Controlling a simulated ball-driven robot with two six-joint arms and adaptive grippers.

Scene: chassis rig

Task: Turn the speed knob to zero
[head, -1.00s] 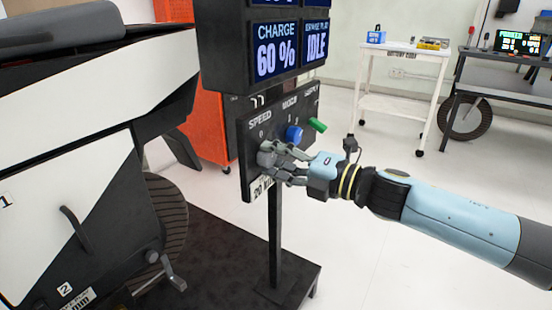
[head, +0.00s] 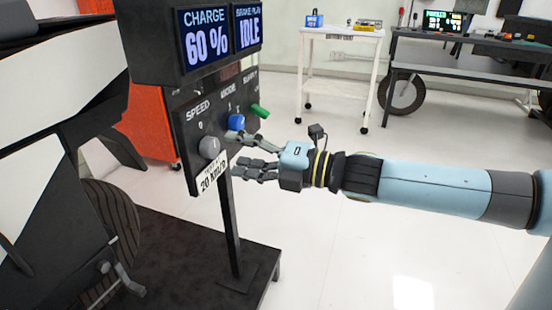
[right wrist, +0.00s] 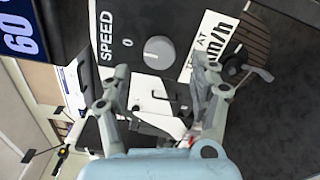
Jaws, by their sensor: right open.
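The grey round speed knob (head: 209,147) sits on the dark control panel (head: 192,176), under the SPEED label and the 0 mark. In the right wrist view the knob (right wrist: 158,52) shows a short pale mark on its face; which way it points is hard to tell. My right gripper (head: 238,153) is open and empty, just right of the knob and apart from it. In the right wrist view its fingers (right wrist: 162,74) spread on either side, with the knob ahead between them. My left gripper is not in view.
A blue mode knob (head: 236,122) and a green supply knob (head: 260,111) sit on the same panel. The screen (head: 206,38) above reads 60 % and IDLE. A 20 km/h label (head: 213,179) is below the speed knob.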

